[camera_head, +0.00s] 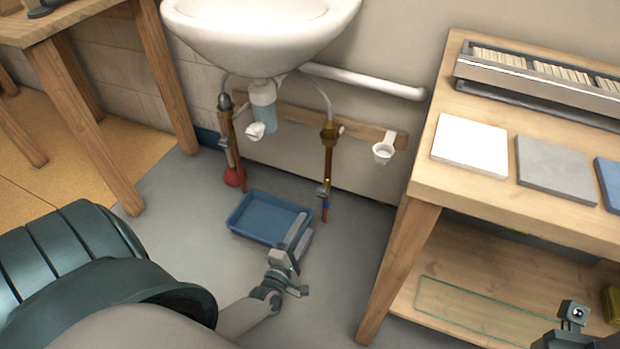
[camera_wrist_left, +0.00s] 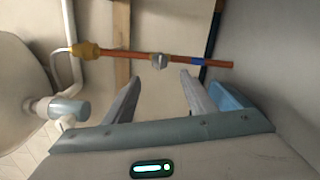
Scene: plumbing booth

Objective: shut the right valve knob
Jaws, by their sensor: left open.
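The right valve knob (camera_head: 322,193) is a small grey fitting low on the right copper pipe (camera_head: 328,165) under the sink. My left gripper (camera_head: 301,232) is open and empty, in front of the right pipe and below the knob in the head view. In the left wrist view its two fingers point toward the pipe, with the knob ahead between them and apart from both. My right arm's end (camera_head: 572,318) shows at the lower right; its fingers are hidden.
A blue tray (camera_head: 268,218) lies on the floor beside my left gripper. A white sink (camera_head: 260,25) hangs above. A wooden workbench (camera_head: 420,195) stands at the right.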

